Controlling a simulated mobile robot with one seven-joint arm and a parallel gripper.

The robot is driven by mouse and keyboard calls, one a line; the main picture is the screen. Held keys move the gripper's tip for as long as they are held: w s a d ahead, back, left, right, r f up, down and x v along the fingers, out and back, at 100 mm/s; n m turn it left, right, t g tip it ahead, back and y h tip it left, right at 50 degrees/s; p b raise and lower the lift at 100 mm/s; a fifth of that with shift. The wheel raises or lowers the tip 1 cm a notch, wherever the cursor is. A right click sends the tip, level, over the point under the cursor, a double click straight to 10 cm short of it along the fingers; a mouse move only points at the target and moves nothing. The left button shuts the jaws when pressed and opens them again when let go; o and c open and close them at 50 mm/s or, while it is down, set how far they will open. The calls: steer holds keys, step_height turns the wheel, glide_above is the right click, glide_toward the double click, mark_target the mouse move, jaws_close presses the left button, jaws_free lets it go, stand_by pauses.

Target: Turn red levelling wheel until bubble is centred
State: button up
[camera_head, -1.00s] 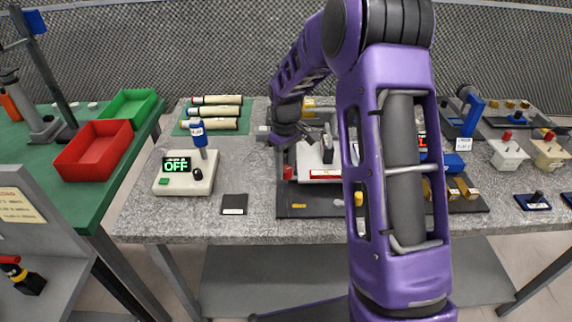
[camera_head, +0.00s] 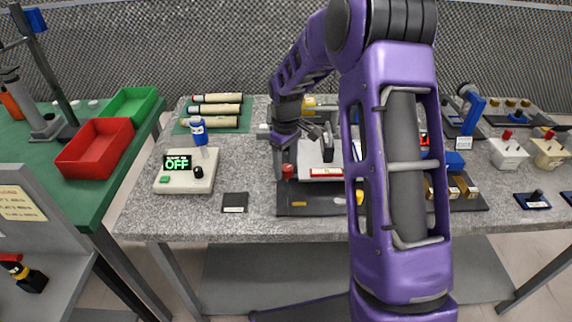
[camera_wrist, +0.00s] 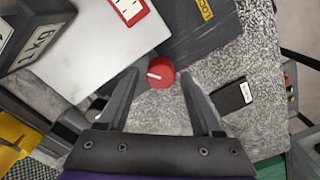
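The red levelling wheel (camera_wrist: 160,72) is a round knob with a white mark on top. It stands at the corner of a pale plate (camera_wrist: 75,55). In the head view the wheel (camera_head: 288,171) is at the plate's front left. My gripper (camera_wrist: 158,78) is open, its two fingers on either side of the wheel with gaps visible. In the head view my gripper (camera_head: 281,160) hangs over the wheel's area. A red-edged white strip (camera_wrist: 128,10) lies on the plate; it also shows in the head view (camera_head: 326,173). I cannot make out a bubble.
A dark block marked 1 KG (camera_wrist: 35,32) stands on the plate. A dark base (camera_wrist: 200,28) lies under it. A small black pad (camera_wrist: 232,96) lies on the granite bench nearby. A box reading OFF (camera_head: 187,170) stands at left. My arm hides the bench's middle right.

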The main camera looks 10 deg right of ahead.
mark_target(286, 166)
stand_by(0.3)
step_height(286, 166, up, 17)
steer(key=p, duration=0.1)
steer(key=shift+r, duration=0.2)
stand_by(0.3)
